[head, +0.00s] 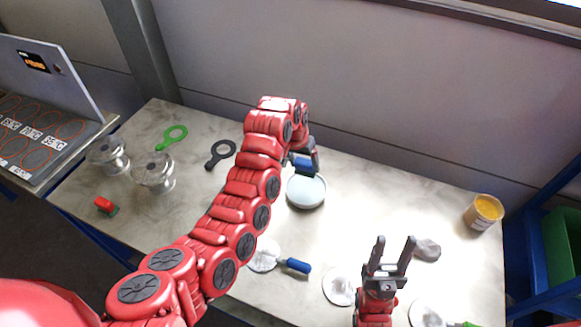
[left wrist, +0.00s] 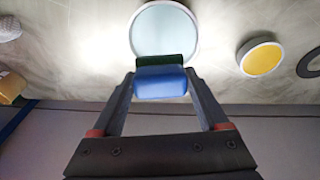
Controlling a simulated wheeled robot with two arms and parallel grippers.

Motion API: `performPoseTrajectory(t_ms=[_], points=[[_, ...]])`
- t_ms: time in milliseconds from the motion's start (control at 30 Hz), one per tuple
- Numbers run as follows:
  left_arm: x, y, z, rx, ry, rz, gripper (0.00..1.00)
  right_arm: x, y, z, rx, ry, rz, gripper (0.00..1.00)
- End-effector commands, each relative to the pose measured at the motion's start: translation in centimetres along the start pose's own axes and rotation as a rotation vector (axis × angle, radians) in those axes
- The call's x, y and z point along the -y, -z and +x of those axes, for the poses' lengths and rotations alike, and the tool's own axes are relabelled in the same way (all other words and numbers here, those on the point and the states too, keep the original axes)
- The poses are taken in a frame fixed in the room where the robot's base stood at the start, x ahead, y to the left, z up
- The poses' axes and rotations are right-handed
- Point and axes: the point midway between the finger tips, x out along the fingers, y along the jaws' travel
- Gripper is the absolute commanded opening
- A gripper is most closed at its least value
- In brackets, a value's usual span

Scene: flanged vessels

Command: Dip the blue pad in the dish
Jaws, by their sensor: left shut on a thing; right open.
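The blue pad (head: 304,164) is a small block with a dark green layer, seen clearly in the left wrist view (left wrist: 161,84). My left gripper (head: 308,160) is shut on it, with one finger on each side in the left wrist view (left wrist: 161,88). The dish (head: 306,191) is round with a pale blue-grey inside and a light rim. It also shows in the left wrist view (left wrist: 165,30), where the pad overlaps its near edge. I cannot tell whether pad and dish touch. My right gripper (head: 390,250) is open and empty, fingers pointing up the picture.
A yellow-filled dish (left wrist: 262,58) is hidden in the head view. A yellow-topped jar (head: 483,213) stands at the right. Two glass vessels (head: 154,173), green (head: 172,137) and black (head: 221,154) ring tools, and a red pad (head: 104,205) are at the left. A blue-handled tool (head: 295,266) lies in front.

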Motion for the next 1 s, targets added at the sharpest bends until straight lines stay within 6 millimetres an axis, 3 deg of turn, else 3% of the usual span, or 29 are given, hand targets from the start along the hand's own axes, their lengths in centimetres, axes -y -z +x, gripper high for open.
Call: performPoseTrajectory(t_ms=[267,700,1000], points=[[0.2,-0.4,1.4,0.003,0.000,0.000,0.32,0.0,0.0,-0.1,0.000,0.000,0.000,0.50],[0.8,-1.5,6.0,0.004,0.001,0.000,0.32,0.0,-0.1,-0.9,0.000,0.000,0.000,0.50],[1.2,-2.0,8.8,0.001,0.001,0.000,0.32,0.1,-0.5,-2.9,0.000,0.000,0.000,0.50]])
